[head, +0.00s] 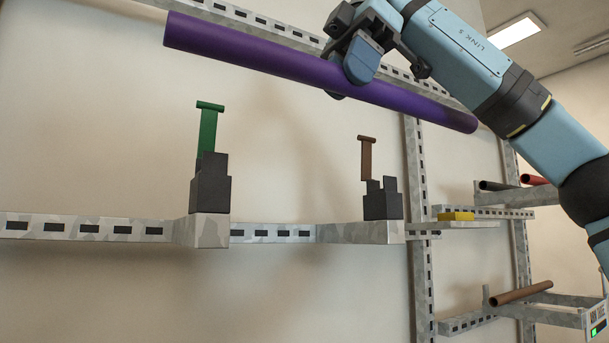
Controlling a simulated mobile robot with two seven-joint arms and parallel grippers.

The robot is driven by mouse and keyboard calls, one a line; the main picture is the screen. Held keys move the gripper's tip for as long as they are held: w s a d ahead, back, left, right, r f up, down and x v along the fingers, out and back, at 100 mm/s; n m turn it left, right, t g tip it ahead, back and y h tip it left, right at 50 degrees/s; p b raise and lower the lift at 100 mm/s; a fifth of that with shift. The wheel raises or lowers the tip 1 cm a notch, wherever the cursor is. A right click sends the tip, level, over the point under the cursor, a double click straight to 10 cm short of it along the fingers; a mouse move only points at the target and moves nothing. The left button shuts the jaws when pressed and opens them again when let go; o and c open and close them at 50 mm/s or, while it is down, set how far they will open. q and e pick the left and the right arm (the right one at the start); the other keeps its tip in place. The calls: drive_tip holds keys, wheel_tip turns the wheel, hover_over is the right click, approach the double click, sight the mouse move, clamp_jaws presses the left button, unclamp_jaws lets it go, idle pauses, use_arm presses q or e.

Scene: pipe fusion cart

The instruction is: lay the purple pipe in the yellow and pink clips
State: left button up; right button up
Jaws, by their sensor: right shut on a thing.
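A long purple pipe (250,56) hangs in the air across the top of the head view, sloping down to the right. My right gripper (352,72) is shut on it a little right of its middle. Below the pipe are two dark grey clips on a rail. The left clip (210,192) has a raised green flap (208,130). The right clip (382,204) has a raised brown flap (366,158). I see no pink or yellow clip. The pipe is apart from both clips. My left gripper is not in view.
A slotted metal rail (110,229) carries the clips along the wall, and another rail (245,17) runs behind the pipe. At right, upright posts (420,255) hold racks with a yellow block (456,216), a brown pipe (521,292) and a red pipe (534,180).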

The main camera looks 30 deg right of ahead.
drive_tip(key=s, duration=0.8)
drive_tip(key=shift+b, duration=0.4)
drive_tip(key=shift+o, duration=0.3)
drive_tip(key=s+b, duration=0.1)
drive_tip(key=s, duration=0.9)
drive_tip(key=shift+a+b, duration=0.25)
drive_tip(key=shift+b, duration=0.05)
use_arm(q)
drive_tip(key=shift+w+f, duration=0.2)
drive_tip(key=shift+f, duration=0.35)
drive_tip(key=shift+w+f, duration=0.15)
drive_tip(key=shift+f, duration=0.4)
use_arm(e)
drive_tip(key=shift+s, duration=0.35)
drive_tip(key=shift+w, duration=0.1)
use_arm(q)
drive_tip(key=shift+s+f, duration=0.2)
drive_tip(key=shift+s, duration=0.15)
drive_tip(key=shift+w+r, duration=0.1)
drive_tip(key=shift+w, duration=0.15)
use_arm(e)
drive_tip(key=shift+f, duration=0.1)
